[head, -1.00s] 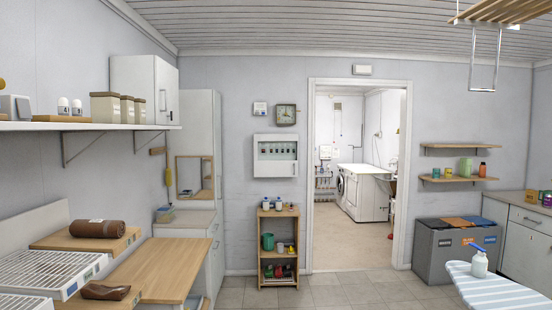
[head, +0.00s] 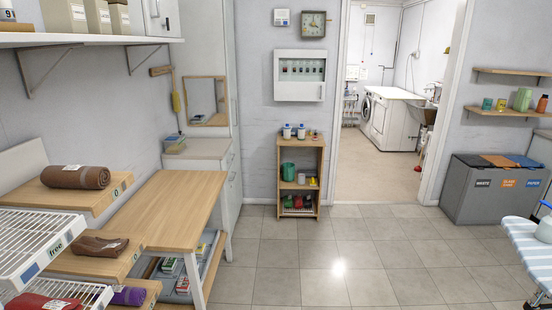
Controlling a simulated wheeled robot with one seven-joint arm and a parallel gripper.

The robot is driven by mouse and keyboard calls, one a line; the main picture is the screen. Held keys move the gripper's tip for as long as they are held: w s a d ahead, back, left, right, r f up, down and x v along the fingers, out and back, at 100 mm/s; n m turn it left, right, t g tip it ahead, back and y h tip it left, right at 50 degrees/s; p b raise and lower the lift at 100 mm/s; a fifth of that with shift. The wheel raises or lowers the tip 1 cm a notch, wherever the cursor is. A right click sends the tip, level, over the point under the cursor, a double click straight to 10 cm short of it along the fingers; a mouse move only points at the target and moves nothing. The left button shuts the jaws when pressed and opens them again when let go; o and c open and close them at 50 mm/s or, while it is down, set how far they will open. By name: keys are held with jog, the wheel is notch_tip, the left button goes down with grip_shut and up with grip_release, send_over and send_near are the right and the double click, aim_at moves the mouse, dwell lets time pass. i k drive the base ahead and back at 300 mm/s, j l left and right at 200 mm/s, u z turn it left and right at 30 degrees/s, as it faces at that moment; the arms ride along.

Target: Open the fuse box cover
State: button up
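The fuse box (head: 300,75) is a white wall-mounted box in the upper middle of the head view, left of the doorway. A row of small dark switches shows behind a window in its upper part. Its lower part is a plain pale panel with a small dark mark near the right. The cover looks closed, though at this distance I cannot be sure. My gripper is not in view.
A small wooden shelf (head: 299,172) with bottles stands below the fuse box. A wooden table (head: 165,205) and racks stand at left; grey bins (head: 490,190) and an ironing board (head: 527,240) at right. The tiled floor (head: 320,250) between is clear.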

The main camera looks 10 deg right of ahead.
aim_at(307, 91)
jog(key=i+z, duration=0.35)
jog(key=i, duration=2.85)
jog(key=i+l+u, duration=0.1)
jog(key=i, duration=0.65)
jog(key=i+l+u, duration=0.1)
jog(key=i, duration=0.7)
